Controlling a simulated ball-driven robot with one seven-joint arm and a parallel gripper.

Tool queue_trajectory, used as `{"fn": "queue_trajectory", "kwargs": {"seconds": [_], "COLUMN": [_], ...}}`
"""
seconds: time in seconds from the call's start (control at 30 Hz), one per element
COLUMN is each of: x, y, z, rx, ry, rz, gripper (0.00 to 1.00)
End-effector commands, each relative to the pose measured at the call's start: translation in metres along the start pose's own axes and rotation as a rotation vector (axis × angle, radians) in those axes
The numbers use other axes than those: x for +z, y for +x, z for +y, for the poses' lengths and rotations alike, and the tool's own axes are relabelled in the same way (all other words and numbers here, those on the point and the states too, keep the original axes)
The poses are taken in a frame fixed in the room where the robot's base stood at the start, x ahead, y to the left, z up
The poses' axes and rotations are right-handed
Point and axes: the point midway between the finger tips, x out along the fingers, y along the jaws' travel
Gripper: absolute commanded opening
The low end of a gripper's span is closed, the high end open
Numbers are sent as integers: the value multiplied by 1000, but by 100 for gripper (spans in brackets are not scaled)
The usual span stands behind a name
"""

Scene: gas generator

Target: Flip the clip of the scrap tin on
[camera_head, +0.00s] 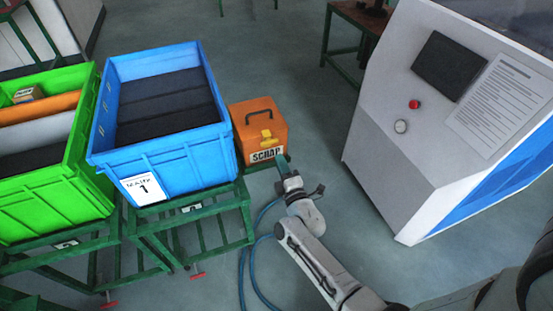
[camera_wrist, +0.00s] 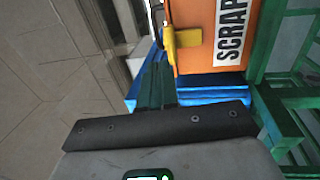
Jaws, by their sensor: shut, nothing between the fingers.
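The scrap tin (camera_head: 245,125) is an orange box with a dark handle on its lid and a white SCRAP label. It stands right of the blue crate. Its yellow clip (camera_head: 267,137) is on the front face near the lid; I cannot tell whether it is fastened. My gripper (camera_head: 281,160) is at the tin's lower front right, by the label. In the wrist view, the tin (camera_wrist: 196,52) appears sideways at the top, with the clip (camera_wrist: 184,38) at its left edge. My gripper's fingers (camera_wrist: 155,75) are shut and empty, pointing just beside the clip; contact is not clear.
The blue crate (camera_head: 205,128) with dark contents stands on a green frame (camera_head: 240,195) left of the tin. A green crate (camera_head: 45,210) is farther left. A white machine (camera_head: 390,155) with a screen stands at right. Grey floor between the tin and machine is clear.

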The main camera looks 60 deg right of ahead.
Motion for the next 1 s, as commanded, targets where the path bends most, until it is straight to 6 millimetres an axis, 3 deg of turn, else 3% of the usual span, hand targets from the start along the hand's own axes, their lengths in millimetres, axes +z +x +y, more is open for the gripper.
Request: {"fn": "queue_trajectory", "kwargs": {"seconds": [0.3,0.5,1.0], "x": [0,0,-1], "y": [-51,-71,-75], "z": [10,14,16], "rx": [-2,-1,0], "ry": [-1,-1,0], "rz": [0,0,1], "gripper": [0,0,0]}}
